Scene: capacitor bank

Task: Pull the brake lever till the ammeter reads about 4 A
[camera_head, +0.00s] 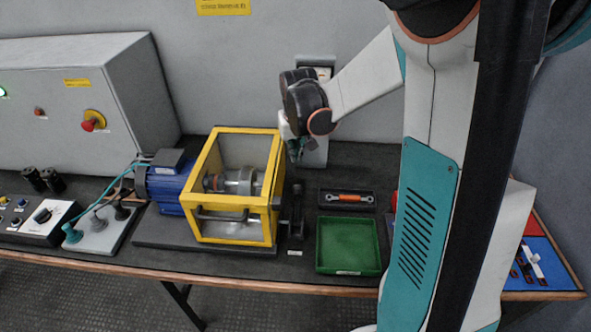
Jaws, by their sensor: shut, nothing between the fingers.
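A blue motor (166,183) is coupled to a shaft inside a yellow guard frame (232,240) on a dark base plate. A dark upright part, possibly the brake lever (297,212), stands just right of the frame, with a small label at its foot. My gripper (296,153) is shut and empty at the frame's upper right corner, above and behind that dark part. I see no contact with it. I cannot make out an ammeter face; a pale upright unit (317,150) behind my wrist is partly hidden.
A green tray (349,271) and a dark tray with an orange-handled tool (347,198) lie to the right. A grey cabinet (70,140) with a red knob stands at left, behind a control box (50,236) and cable sockets.

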